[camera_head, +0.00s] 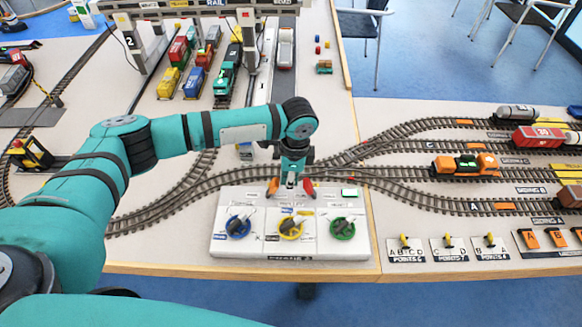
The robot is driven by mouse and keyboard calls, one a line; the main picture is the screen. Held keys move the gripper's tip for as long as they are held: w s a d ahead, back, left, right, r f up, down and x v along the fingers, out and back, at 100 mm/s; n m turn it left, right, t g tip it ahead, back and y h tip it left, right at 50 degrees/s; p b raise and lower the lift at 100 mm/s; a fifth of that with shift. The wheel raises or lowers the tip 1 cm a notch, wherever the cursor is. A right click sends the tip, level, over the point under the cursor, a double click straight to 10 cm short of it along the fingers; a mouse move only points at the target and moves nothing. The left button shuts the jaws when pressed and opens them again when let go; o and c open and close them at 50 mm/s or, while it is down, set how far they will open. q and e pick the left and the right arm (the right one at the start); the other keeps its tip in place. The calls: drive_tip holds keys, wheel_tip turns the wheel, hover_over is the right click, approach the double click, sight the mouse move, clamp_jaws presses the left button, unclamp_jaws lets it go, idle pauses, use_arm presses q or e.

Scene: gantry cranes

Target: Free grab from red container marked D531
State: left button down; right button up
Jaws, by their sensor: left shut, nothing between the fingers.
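My left gripper (291,183) is shut and empty, pointing down over the back part of a white control panel (218,222). The panel has three dials: blue-ringed (238,227), yellow-ringed (291,227) and green-ringed (342,228). A small lit green display (349,192) is at its back right. Whether the fingertips touch the panel, I cannot tell. At the back left, a gantry crane (130,42) marked 2 spans the tracks. A red container (178,52) stands under it; its marking is too small to read, so I cannot confirm D531. My right gripper is not in view.
Yellow (168,83) and blue (194,82) containers and a green locomotive (226,78) are near the crane. An orange locomotive (466,165) and a red wagon (537,137) stand on the right tracks. Small yellow point levers (404,242) line the front right edge.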

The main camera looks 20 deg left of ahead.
use_arm(q)
drive_tip(key=shift+f, duration=0.85)
drive_tip(key=shift+a, duration=0.1)
